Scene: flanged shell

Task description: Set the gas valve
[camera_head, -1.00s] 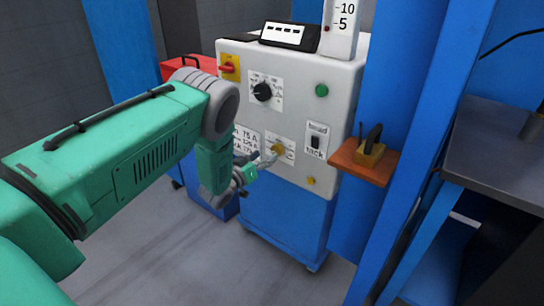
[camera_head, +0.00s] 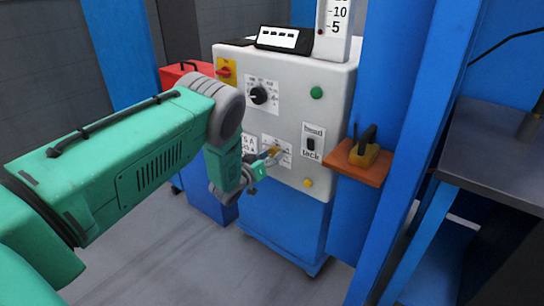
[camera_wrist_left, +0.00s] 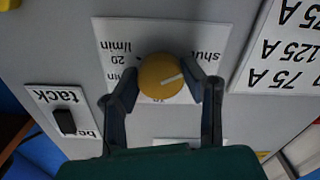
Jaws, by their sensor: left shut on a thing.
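The gas valve is a round yellow knob (camera_wrist_left: 160,78) with a pale pointer line, on a white label plate (camera_wrist_left: 120,32) marked "shut" and "l/min". In the left wrist view, which is upside down, the line points to the right and slightly up, towards the "shut" side. My left gripper (camera_wrist_left: 166,88) is shut on the knob, one finger on each side. In the head view my left gripper (camera_head: 268,158) reaches the knob (camera_head: 275,152) low on the white panel, and its fingers partly hide it. My right gripper is not in view.
The panel (camera_head: 285,110) also carries a black dial (camera_head: 258,95), a red switch (camera_head: 224,72), a green button (camera_head: 316,93) and a bead/tack switch (camera_head: 311,144). A wooden shelf (camera_head: 357,171) with a yellow-based tool juts out at the right, beside a blue post (camera_head: 420,100).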

